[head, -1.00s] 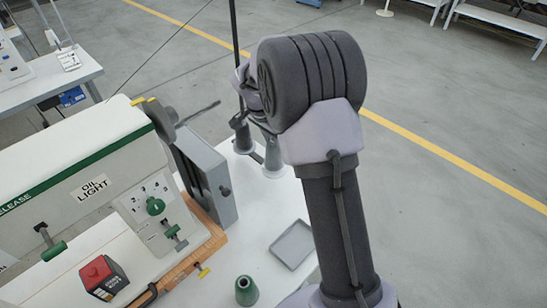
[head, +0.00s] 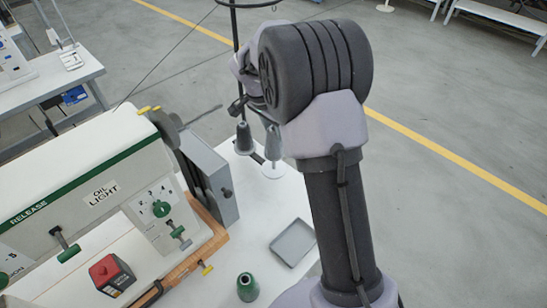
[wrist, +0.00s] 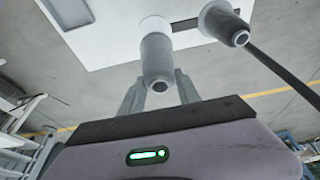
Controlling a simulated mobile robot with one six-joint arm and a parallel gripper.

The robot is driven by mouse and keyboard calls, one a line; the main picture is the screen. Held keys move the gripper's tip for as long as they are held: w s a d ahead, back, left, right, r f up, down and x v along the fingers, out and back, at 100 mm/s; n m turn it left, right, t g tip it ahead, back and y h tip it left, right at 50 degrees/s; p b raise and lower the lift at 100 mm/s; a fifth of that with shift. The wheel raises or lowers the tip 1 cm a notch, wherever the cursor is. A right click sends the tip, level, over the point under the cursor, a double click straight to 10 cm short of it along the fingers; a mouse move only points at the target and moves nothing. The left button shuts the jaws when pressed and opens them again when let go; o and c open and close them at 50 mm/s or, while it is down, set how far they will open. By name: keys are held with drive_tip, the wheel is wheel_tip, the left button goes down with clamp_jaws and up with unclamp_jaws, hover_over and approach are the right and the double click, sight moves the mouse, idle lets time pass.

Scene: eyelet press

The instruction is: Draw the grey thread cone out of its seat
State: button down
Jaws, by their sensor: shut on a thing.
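The grey thread cone (wrist: 157,58) is between the two fingers of my gripper (wrist: 159,78), which is shut on it, in the wrist view. In the head view the cone (head: 272,143) shows partly below my wrist, close to upright. The white disc of its seat (head: 272,171) shows below the cone's base, and the cone appears raised from it. I cannot tell whether a pin still runs inside the cone. My gripper is mostly hidden behind my arm in the head view.
A second, darker cone (head: 244,138) stands just left of the held one, also in the wrist view (wrist: 226,24). The stand's dark pole (head: 235,62) rises close by.

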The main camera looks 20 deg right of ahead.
drive_tip(key=shift+r+p, duration=1.5)
drive_tip(key=shift+r, duration=0.9)
